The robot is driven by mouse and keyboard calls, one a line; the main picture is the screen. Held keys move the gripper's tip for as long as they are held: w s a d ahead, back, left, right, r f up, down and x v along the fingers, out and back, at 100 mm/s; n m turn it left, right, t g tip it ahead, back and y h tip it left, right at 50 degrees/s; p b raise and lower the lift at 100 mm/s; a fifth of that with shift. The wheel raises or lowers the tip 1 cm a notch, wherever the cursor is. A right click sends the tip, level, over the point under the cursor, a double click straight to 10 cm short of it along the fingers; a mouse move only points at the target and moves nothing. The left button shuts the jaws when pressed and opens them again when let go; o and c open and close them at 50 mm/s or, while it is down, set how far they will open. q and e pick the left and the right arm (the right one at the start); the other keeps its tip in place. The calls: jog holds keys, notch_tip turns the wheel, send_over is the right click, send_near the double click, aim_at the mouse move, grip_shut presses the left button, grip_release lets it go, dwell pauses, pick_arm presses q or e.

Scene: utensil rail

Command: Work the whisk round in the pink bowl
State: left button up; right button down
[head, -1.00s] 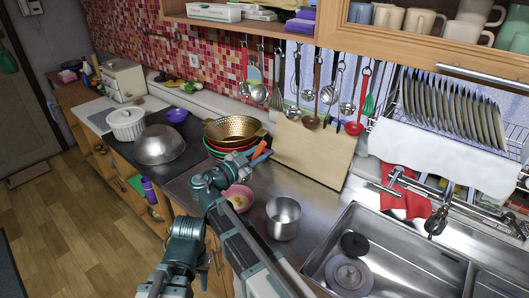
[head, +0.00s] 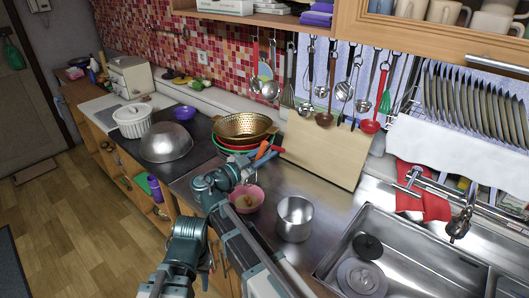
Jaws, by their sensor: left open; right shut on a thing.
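The pink bowl (head: 247,208) stands on the steel worktop, with something yellow-brown inside. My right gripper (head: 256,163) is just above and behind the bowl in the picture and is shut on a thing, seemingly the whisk. An orange piece (head: 263,149) shows at its fingertips, perhaps the handle. The whisk's wires are not clear; my wrist and the bowl's rim cover that area. My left gripper (head: 153,287) is low at the left, away from the bowl, open and partly cut off by the frame edge.
A steel pot (head: 295,219) stands close to the bowl's right. Stacked colanders (head: 243,126) are behind it, and an upturned metal bowl (head: 165,144) is further left. A cutting board (head: 325,153) leans on the wall below hanging utensils. The sink (head: 410,245) is at the right.

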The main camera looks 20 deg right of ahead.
notch_tip(320, 180, down, 7)
jog(key=b, duration=0.6)
jog(key=shift+w+a, duration=0.25)
jog(key=shift+w, duration=0.1)
jog(key=shift+s+d, duration=0.1)
